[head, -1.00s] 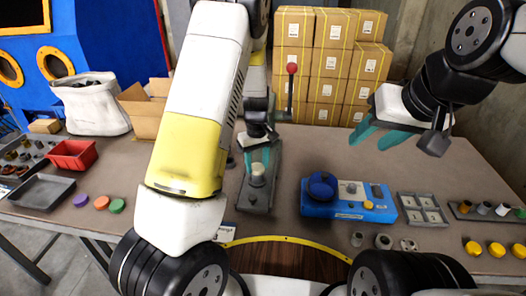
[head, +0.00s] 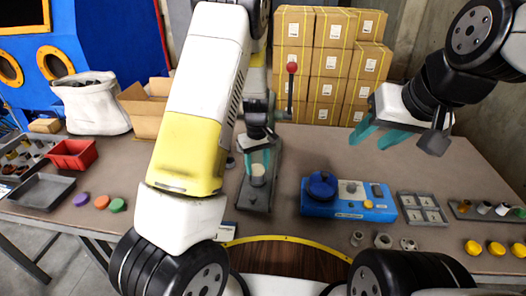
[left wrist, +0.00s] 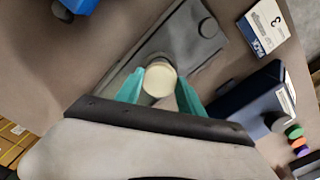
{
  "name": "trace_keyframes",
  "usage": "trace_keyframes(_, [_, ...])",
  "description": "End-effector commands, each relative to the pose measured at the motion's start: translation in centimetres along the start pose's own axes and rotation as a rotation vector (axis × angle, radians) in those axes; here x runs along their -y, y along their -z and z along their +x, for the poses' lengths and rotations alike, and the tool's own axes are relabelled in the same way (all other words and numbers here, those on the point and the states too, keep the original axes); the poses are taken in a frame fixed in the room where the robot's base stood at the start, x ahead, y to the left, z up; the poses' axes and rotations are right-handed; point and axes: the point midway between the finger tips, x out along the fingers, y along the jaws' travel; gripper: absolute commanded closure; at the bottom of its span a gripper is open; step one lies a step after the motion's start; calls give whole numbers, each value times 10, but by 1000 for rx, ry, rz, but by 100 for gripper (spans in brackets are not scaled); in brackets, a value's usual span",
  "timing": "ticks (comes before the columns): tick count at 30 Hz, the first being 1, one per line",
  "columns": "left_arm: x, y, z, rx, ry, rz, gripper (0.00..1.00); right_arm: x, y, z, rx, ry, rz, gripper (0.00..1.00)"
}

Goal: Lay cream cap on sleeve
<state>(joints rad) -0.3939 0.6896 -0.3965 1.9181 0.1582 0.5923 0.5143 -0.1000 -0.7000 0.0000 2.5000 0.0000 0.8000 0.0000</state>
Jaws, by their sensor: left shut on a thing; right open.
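The cream cap (head: 258,170) is between the teal fingers of my left gripper (head: 258,162), over the grey base of the lever press (head: 263,200). It also shows in the left wrist view as a round cream disc (left wrist: 160,80), with a finger on each side. My left gripper is shut on it. The sleeve is not clearly visible; what lies directly under the cap is hidden, so I cannot tell whether they touch. My right gripper (head: 380,134) is open and empty, raised above the table at the right.
A blue device (head: 348,208) stands right of the press, with a grey slotted tray (head: 423,209) beyond it. Purple, orange and green discs (head: 102,202) lie at the left. In the left wrist view, a printed card (left wrist: 268,28) lies beside the press base. The front-left table is mostly clear.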

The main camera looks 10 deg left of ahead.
Motion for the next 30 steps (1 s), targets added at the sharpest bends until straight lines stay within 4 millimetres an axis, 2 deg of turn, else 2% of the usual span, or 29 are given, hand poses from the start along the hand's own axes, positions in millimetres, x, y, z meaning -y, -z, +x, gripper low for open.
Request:
trace_keyframes(9, [0,0,0,0,0,0,92,0,0,0,0,0,0,56])
trace_keyframes(10, [0,0,0,0,0,0,53,0,0,0,0,0,0,56])
trace_keyframes(13, [0,0,0,0,0,0,33,0,0,0,0,0,0,56])
trace_keyframes(14, [0,0,0,0,0,0,30,0,0,0,0,0,0,56])
trace_keyframes(20, [0,0,0,0,0,0,30,0,0,0,0,0,0,56])
trace_keyframes(24, [0,0,0,0,0,0,8,0,0,0,0,0,0,56])
trace_keyframes(30, [0,0,0,0,0,0,8,0,0,0,0,0,0,56])
